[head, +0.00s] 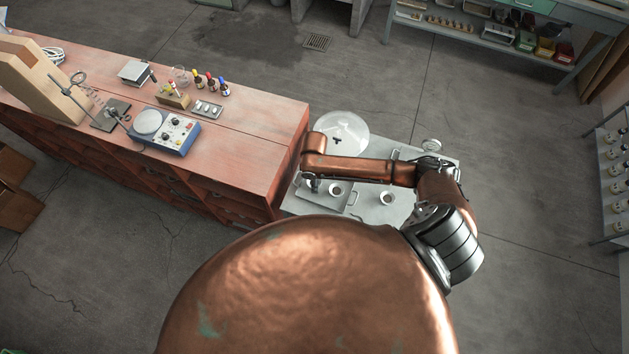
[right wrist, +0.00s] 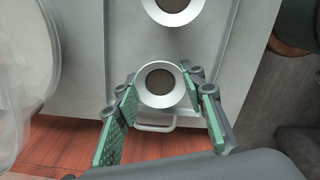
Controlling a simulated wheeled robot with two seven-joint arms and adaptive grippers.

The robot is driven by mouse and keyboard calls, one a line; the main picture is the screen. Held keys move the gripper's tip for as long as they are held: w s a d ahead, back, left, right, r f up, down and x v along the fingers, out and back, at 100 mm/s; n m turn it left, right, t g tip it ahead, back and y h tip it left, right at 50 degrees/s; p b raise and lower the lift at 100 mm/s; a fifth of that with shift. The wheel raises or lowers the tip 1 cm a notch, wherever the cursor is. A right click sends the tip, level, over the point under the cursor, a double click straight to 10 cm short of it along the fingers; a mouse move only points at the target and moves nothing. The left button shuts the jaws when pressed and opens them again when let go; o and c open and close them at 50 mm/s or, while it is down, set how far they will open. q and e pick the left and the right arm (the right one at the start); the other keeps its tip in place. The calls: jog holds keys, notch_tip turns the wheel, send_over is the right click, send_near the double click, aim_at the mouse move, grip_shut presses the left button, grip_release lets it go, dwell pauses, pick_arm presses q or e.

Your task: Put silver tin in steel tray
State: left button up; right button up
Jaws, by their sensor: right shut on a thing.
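The steel tray (head: 325,204) lies on a light grey table in the head view; its handle (right wrist: 155,128) shows in the right wrist view. My right gripper (right wrist: 160,105), with green-padded fingers, is shut on a silver tin (right wrist: 160,84) with a dark inside. It holds the tin over the handle end of the tray; I cannot tell whether the tin touches the tray floor. In the head view my right gripper (head: 314,186) hides most of this tin. A second tin (head: 336,189) stands in the tray. A third similar tin (head: 387,198) stands on the table, right of the tray.
A clear round dish (head: 345,125) stands behind the tray. A small round item (head: 432,146) stands at the table's far right. A red wooden bench (head: 240,130) adjoins on the left, with a blue hotplate (head: 165,132) and dropper bottles (head: 211,82).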

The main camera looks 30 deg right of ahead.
jog(key=shift+f, duration=0.1)
jog(key=o, duration=1.1)
jog(key=shift+o, duration=0.2)
notch_tip(320, 180, up, 12)
jog(key=shift+r, duration=0.2)
